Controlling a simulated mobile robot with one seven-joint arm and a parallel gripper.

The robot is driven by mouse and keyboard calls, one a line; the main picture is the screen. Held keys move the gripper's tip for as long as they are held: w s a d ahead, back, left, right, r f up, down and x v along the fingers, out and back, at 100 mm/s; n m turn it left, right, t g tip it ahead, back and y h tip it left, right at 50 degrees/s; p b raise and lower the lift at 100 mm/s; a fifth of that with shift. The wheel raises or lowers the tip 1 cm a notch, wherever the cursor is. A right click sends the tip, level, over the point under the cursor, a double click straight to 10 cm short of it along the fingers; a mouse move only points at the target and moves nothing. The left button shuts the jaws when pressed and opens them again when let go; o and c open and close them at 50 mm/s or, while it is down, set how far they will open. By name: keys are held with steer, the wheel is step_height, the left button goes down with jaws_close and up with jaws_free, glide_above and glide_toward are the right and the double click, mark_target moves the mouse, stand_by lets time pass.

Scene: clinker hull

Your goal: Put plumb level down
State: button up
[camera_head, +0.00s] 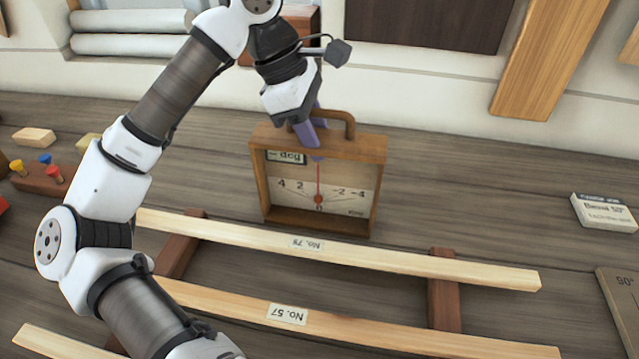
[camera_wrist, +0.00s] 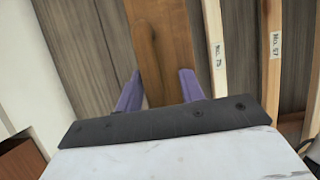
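The plumb level (camera_head: 262,190) is an open-faced wooden box with a curved handle on top, a white scale and a red needle near 0. It appears to stand upright on the bench, just behind the batten marked No. 78. My gripper (camera_head: 311,132) is above its top at the handle, with one purple finger in front. In the wrist view the handle (camera_wrist: 150,60) runs between the two fingers of my gripper (camera_wrist: 160,85). A gap shows between the handle and the right finger, so the gripper looks open around it.
Two long battens, No. 78 (camera_head: 400,262) and No. 57 (camera_head: 400,335), lie across dark crosspieces in front. A white labelled box (camera_head: 603,212) is at the right. A peg block (camera_head: 42,178) is at the left.

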jaws_close()
stand_by(1.3)
